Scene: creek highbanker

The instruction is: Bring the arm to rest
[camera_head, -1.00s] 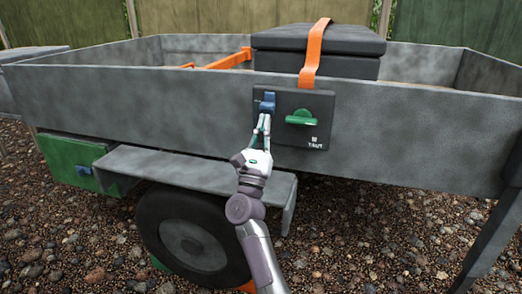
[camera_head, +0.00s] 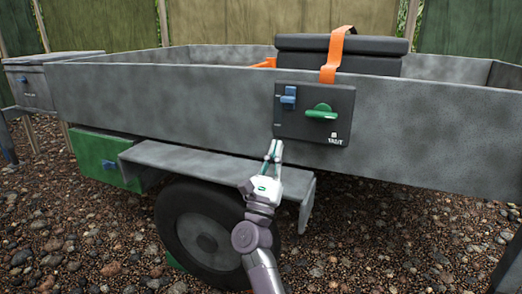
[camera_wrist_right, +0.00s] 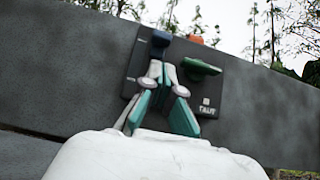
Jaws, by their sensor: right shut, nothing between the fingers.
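My right gripper (camera_head: 275,150) is shut and empty. It stands in front of the grey trailer side wall (camera_head: 190,110), just below the black panel (camera_head: 300,128). The panel carries a blue latch (camera_head: 288,97) and a green handle (camera_head: 321,111), with "TAUT" lettering at its lower right. In the right wrist view my right gripper (camera_wrist_right: 165,78) points up at the panel (camera_wrist_right: 135,85), with the blue latch (camera_wrist_right: 160,38) and the green handle (camera_wrist_right: 202,66) beyond its fingertips. The fingers appear apart from the latch. My left gripper is not in view.
An orange strap (camera_head: 333,58) runs over a black box (camera_head: 375,58) in the trailer. A grey fender (camera_head: 215,172) and a wheel (camera_head: 205,240) are close to my right arm. A green box (camera_head: 100,157) hangs at left. Gravel (camera_head: 400,240) is open at right.

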